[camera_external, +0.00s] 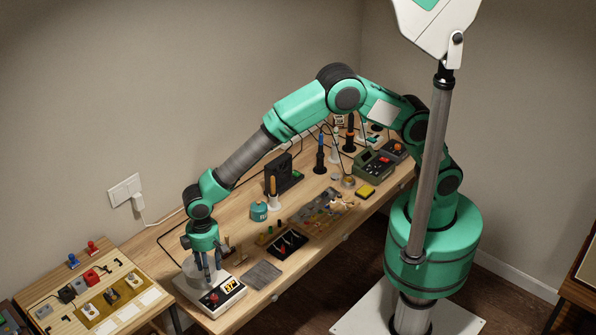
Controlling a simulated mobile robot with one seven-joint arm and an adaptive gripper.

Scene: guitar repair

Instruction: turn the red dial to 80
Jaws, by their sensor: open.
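The red dial (213,298) is a small knob on the front of a pale box-shaped device (193,291) at the near left end of the bench. An orange-lit display (231,284) sits beside the dial; its digits are small and look like 37. My gripper (208,279) points down over the device, just behind the dial in the picture. Its fingers are apart with nothing seen between them. I cannot tell whether a fingertip touches the device. The dial's pointer and scale are too small to read.
A grey mat (262,274) and a black tray (282,245) lie right of the device. A teal container (259,211), a soldering iron in a stand (273,195) and a cluttered parts mat (322,212) stand farther along. A separate wooden board (92,312) with switches is at left.

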